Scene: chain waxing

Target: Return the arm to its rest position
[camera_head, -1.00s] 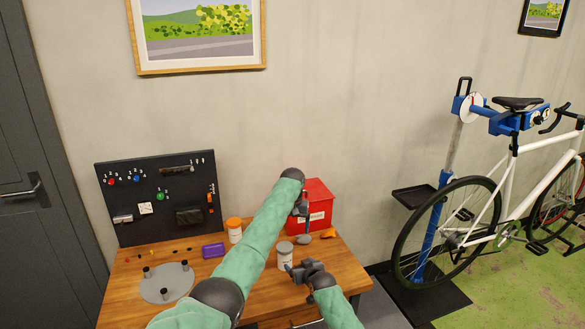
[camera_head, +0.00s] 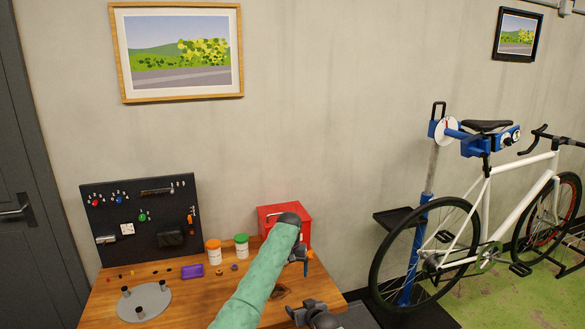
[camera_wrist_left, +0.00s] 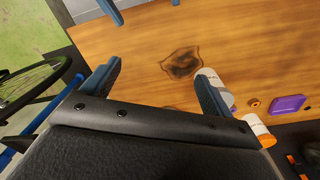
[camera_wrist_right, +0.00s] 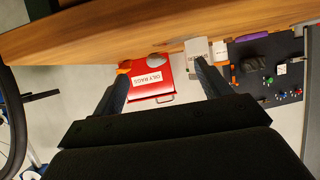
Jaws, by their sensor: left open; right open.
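My left arm (camera_head: 258,286) reaches up over the workbench in the head view. Its gripper (camera_head: 301,263) is in front of the red box, with its blue fingers apart. In the left wrist view this gripper (camera_wrist_left: 158,90) is open and empty above the wooden bench top. My right gripper (camera_head: 310,312) is at the bottom edge of the head view, low and partly cut off. In the right wrist view its fingers (camera_wrist_right: 160,90) are apart with nothing held between them.
The bench (camera_head: 195,300) carries a red oily-rags box (camera_head: 268,212), an orange-lidded jar (camera_head: 213,254), a green-lidded jar (camera_head: 241,249), a purple block (camera_head: 192,271) and a grey disc (camera_head: 145,306). A pegboard (camera_head: 105,200) stands behind. A white bicycle (camera_head: 520,205) hangs right.

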